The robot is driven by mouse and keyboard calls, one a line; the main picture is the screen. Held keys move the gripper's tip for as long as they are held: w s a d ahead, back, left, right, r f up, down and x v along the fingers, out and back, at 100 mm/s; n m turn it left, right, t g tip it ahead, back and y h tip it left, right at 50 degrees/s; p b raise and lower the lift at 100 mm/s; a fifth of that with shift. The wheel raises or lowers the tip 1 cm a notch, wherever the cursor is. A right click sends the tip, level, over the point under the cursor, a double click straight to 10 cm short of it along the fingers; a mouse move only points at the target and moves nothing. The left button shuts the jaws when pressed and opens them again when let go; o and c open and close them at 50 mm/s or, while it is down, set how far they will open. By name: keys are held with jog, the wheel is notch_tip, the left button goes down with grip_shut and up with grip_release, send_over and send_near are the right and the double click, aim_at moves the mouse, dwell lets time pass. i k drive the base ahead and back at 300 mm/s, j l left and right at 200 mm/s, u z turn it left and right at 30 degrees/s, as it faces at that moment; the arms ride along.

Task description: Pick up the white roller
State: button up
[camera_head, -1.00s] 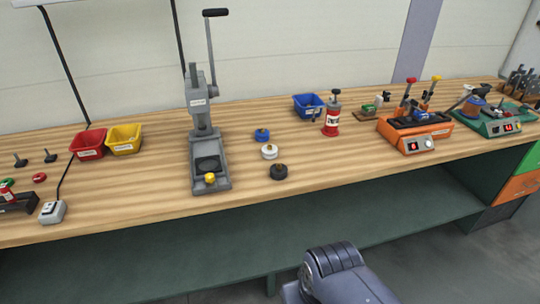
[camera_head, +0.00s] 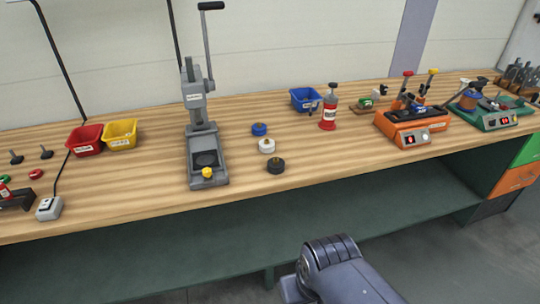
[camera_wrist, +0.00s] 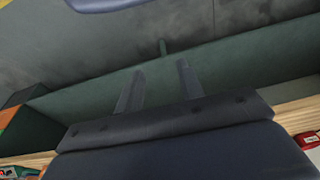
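The white roller (camera_head: 267,146) stands on the wooden workbench (camera_head: 330,160), right of the grey lever press. It is in a short row between a blue roller (camera_head: 259,129) behind it and a black roller (camera_head: 276,166) in front. Each has a small brass-coloured top. My gripper shows in the wrist view (camera_wrist: 160,85), with its two fingers apart and nothing between them. It faces the green front and shelf below the bench, away from the rollers. The head view shows only part of my arm, low in front of the bench; the fingers are out of that picture.
The grey press (camera_head: 203,130) stands left of the rollers. An orange device (camera_head: 415,125) and a green device (camera_head: 490,114) are farther right. Red (camera_head: 85,140) and yellow (camera_head: 120,134) bins sit left.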

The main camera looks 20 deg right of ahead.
aim_at(264, 147)
jog(key=i+l, duration=0.15)
jog(key=i, duration=0.2)
jog(key=i+l, duration=0.15)
jog(key=i, duration=0.2)
jog(key=i+l, duration=0.15)
jog(key=i, duration=0.25)
